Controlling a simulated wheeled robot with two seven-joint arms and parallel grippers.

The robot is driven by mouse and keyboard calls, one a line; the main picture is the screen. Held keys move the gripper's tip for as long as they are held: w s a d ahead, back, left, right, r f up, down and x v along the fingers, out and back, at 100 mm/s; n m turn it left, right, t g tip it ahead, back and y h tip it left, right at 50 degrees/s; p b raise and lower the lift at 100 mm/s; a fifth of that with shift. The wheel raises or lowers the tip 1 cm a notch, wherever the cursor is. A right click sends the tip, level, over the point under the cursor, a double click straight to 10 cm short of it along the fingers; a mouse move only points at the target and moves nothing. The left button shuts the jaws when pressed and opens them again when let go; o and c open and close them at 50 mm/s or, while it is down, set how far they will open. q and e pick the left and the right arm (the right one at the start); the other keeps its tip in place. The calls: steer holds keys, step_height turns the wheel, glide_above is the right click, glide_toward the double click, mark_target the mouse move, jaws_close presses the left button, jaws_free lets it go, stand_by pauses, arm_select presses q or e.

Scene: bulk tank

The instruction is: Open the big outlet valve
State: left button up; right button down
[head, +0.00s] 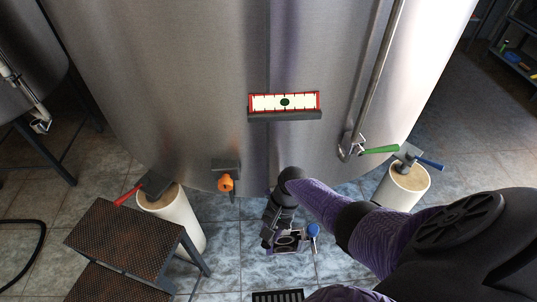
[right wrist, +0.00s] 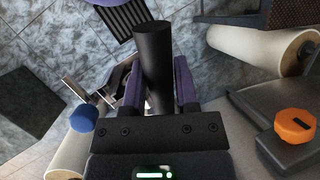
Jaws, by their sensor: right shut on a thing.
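The big outlet valve (head: 287,242) is a metal fitting low at the front of the steel tank, with a blue round knob (head: 313,230) at its right. In the right wrist view a thick black handle (right wrist: 152,50) stands between my purple fingers, and the metal fitting and blue knob (right wrist: 83,118) show to its left. My right gripper (right wrist: 158,85) is shut on the black handle. In the head view my right gripper (head: 270,232) points down at the valve and partly hides it. My left gripper is not in view.
The tank (head: 180,80) has a red-framed gauge (head: 285,102), an orange knob (head: 225,183) and a green lever (head: 380,150). A perforated step (head: 130,240) stands at left. White legs (head: 172,222) flank the valve. A floor drain (head: 278,296) lies in front.

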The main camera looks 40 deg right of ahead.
steer(key=shift+c, duration=1.8)
jaws_free()
steer(key=p+v, duration=0.5)
steer(key=v, duration=0.5)
steer(key=shift+a, duration=0.15)
steer(key=shift+s, duration=0.1)
